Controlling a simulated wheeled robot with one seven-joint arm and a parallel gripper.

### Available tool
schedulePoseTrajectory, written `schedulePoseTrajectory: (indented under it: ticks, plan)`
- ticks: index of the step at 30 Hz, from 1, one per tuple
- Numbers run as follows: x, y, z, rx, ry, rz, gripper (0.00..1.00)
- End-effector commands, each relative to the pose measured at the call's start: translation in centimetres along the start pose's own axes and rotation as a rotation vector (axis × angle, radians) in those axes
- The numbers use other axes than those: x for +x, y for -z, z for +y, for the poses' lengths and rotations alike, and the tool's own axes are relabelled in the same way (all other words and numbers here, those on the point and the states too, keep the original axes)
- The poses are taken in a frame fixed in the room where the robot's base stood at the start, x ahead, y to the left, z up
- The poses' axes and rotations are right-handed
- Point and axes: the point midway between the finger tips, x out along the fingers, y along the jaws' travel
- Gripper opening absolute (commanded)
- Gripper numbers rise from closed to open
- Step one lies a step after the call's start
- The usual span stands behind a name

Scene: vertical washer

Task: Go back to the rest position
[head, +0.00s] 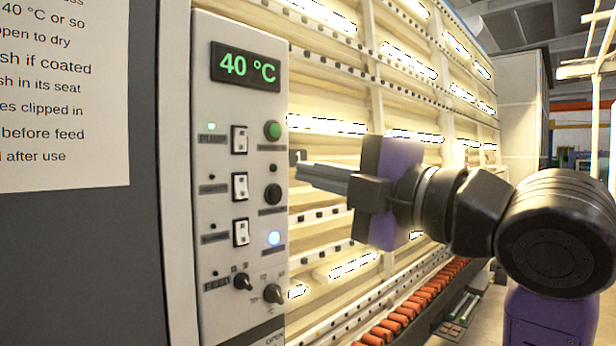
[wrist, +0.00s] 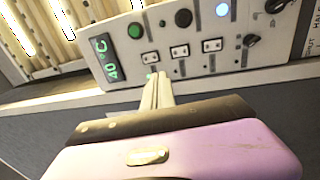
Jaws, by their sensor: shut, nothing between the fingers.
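My gripper (head: 301,171) is shut and empty. In the head view its fingers point left toward the control panel (head: 216,264), close to its right edge; I cannot tell whether they touch it. In the wrist view the gripper (wrist: 155,80) points at the same panel (wrist: 225,62). The panel's display (head: 246,67) reads 40 °C in green. Below it are several rocker switches, a green button (head: 272,130), a black button (head: 272,194) and a button lit bluish white (head: 273,238). A small green lamp (head: 211,126) is lit at the top switch. Two knobs (head: 243,282) sit at the bottom.
The washer's tall lit wall (head: 340,60) with rails and rollers runs behind my arm. A row of orange rollers (head: 405,313) lies along its foot. A printed notice (head: 60,90) hangs on the dark surface at left. Floor shows at the lower right.

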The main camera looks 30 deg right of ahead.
Motion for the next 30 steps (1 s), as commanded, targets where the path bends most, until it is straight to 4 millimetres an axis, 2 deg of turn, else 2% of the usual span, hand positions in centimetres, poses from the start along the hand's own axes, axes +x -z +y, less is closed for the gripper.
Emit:
schedulePoseTrajectory:
  ticks: [14,17,22,26,30]
  plan:
    - [0.0,0.1,0.1,0.027,-0.006,0.002,0.00]
    - [0.0,0.3,1.6,0.096,-0.066,0.016,0.00]
    - [-1.0,0.1,5.7,0.251,-0.250,0.045,0.00]
    - [-1.9,-1.3,6.0,0.415,-0.366,0.060,0.00]
    - [-2.7,-2.9,4.8,0.572,-0.455,0.071,0.00]
